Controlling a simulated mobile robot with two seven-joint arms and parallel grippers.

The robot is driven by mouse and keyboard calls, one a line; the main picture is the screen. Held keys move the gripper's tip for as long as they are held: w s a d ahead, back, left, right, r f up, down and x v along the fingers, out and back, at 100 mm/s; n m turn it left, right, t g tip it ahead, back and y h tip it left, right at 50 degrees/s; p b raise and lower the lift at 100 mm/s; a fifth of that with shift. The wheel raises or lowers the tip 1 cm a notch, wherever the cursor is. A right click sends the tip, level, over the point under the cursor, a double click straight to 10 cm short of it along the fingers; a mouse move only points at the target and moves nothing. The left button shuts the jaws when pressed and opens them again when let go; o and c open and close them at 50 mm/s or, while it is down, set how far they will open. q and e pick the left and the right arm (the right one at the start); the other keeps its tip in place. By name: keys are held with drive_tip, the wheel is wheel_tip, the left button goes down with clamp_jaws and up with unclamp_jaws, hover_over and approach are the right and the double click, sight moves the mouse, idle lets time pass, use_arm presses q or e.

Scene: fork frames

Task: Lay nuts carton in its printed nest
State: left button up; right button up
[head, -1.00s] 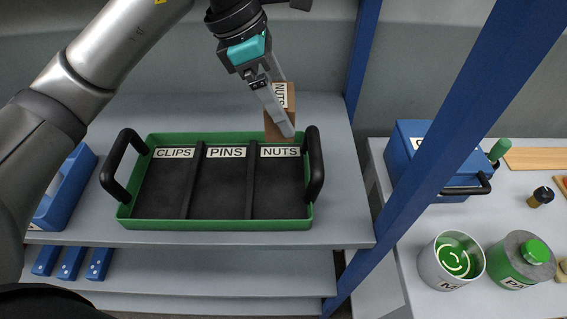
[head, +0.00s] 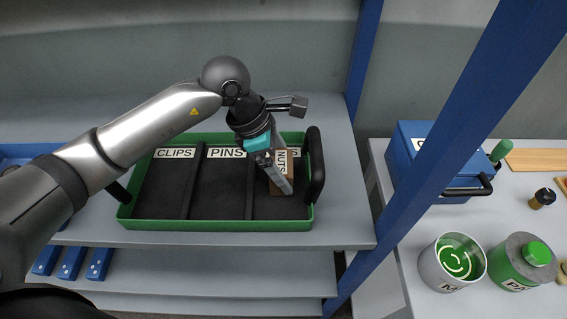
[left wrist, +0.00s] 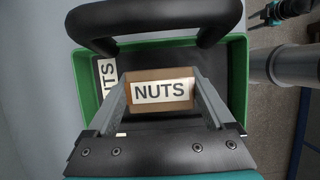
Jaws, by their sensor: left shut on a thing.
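The brown nuts carton (head: 283,184) with a white NUTS label is in my left gripper (head: 279,178), in the right compartment area of the green tray (head: 215,225). In the left wrist view the carton (left wrist: 160,103) sits between both fingers of the left gripper (left wrist: 162,100), its NUTS label facing the camera. The tray has compartments printed CLIPS, PINS and NUTS; my gripper and the carton partly cover the NUTS print (head: 293,153). Whether the carton touches the tray floor I cannot tell. My right gripper is not in view.
The tray's black handle (head: 316,165) stands close to the right of the carton. The CLIPS and PINS compartments are empty. A blue post (head: 440,130) rises right of the shelf. A blue box (head: 412,165), a metal can (head: 436,272) and a green jar (head: 507,268) stand on the right table.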

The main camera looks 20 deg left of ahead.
use_arm(q)
drive_tip(key=shift+r, duration=0.1)
drive_tip(key=o, duration=1.3)
drive_tip(key=shift+f, duration=0.2)
drive_tip(key=shift+r, duration=0.15)
drive_tip(key=shift+r, duration=0.25)
drive_tip(key=v, duration=1.1)
drive_tip(key=shift+a+r, duration=0.25)
drive_tip(key=shift+s, duration=0.1)
